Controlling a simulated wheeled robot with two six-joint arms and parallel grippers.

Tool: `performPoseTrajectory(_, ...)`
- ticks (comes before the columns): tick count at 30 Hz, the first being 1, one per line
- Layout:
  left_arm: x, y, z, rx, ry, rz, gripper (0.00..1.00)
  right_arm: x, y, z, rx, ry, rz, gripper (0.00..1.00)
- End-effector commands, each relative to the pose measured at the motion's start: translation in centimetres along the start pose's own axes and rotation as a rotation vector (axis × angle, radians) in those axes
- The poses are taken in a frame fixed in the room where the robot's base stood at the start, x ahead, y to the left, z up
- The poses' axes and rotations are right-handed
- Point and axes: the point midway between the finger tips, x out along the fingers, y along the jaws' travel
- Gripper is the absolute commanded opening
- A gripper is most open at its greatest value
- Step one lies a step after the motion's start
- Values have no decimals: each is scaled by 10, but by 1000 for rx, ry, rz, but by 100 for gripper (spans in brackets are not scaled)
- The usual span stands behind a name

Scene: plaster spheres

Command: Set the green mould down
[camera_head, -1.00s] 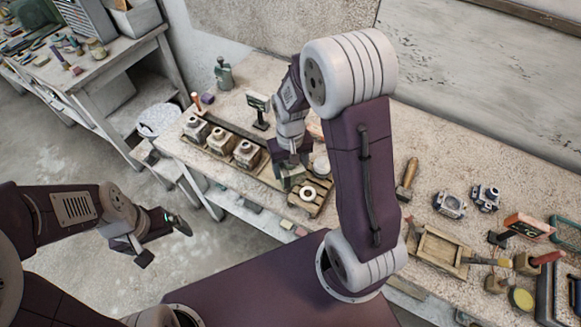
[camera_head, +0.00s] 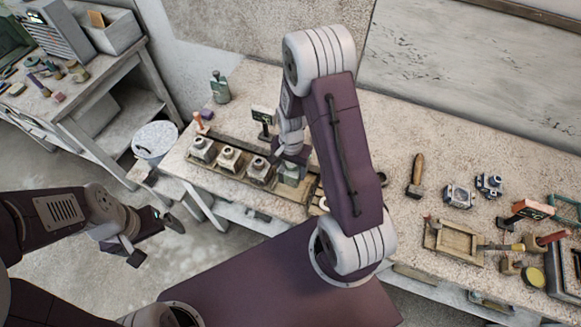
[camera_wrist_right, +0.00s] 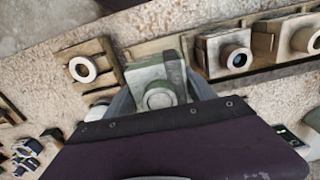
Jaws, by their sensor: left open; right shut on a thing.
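The green mould (camera_head: 289,173) is a pale green block at the right end of a row of moulds in a wooden tray (camera_head: 236,178). My right gripper (camera_head: 291,157) is shut on it from above. In the right wrist view, the green mould (camera_wrist_right: 157,84) sits between the fingers, its round mouth facing the camera. It is over or in the tray, beside a pale mould (camera_wrist_right: 224,52); I cannot tell whether it touches the tray floor. My left gripper (camera_head: 153,240) is open and empty, out over the floor left of the bench.
Pale moulds (camera_head: 229,158) fill the tray's left part. A white ring (camera_wrist_right: 82,69) lies on wooden slats beside the green mould. A small display (camera_head: 263,120) stands behind the tray.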

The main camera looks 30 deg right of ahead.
Motion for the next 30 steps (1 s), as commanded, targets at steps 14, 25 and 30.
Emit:
performPoseTrajectory(14,33,-1,3,0,0,0,100,43,0,0,-2,0,0,0)
performPoseTrajectory(25,41,-1,4,0,0,0,100,55,0,0,-3,1,-1,0)
performPoseTrajectory(30,41,-1,4,0,0,0,100,55,0,0,-3,1,-1,0)
